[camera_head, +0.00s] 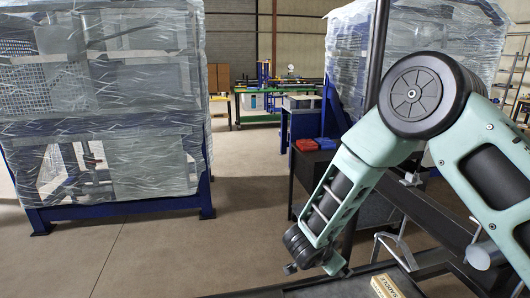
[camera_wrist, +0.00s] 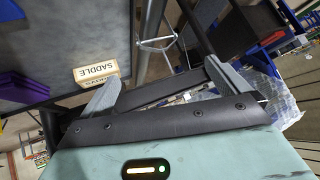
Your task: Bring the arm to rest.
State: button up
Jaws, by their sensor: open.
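My arm (camera_head: 345,195) reaches down and left from its round joint at the right of the head view. In the wrist view my gripper (camera_wrist: 161,74) has its two grey fingers spread wide with nothing between them. A small box lettered SADDLE (camera_wrist: 97,72) lies on a dark surface (camera_wrist: 90,35) just beyond the left finger and apart from the gripper as far as I can tell. A lettered box also shows at the bottom of the head view (camera_head: 387,287), partly cut off by the frame.
A wrapped blue rack (camera_head: 110,110) stands at left and another wrapped load (camera_head: 345,60) at back right. Red and blue bins (camera_head: 307,145) sit on a dark bench behind my arm. The floor (camera_head: 245,200) between the rack and bench is clear.

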jog(key=s+a+r+n+y, duration=0.5)
jog(key=a+r, duration=0.1)
jog(key=a, duration=0.2)
jog(key=s+a+r+n+y, duration=0.5)
jog(key=a+r, duration=0.2)
jog(key=s+r+n+g, duration=0.3)
jog(key=s+n+g, duration=0.1)
jog(key=s, duration=0.6)
jog(key=s+d+r+n+g+h, duration=0.1)
jog(key=s+d+n+g+h, duration=0.2)
jog(key=s+d, duration=0.7)
jog(key=s+n, duration=0.2)
jog(key=s, duration=0.1)
jog(key=shift+d+n, duration=0.2)
jog(key=shift+n, duration=0.2)
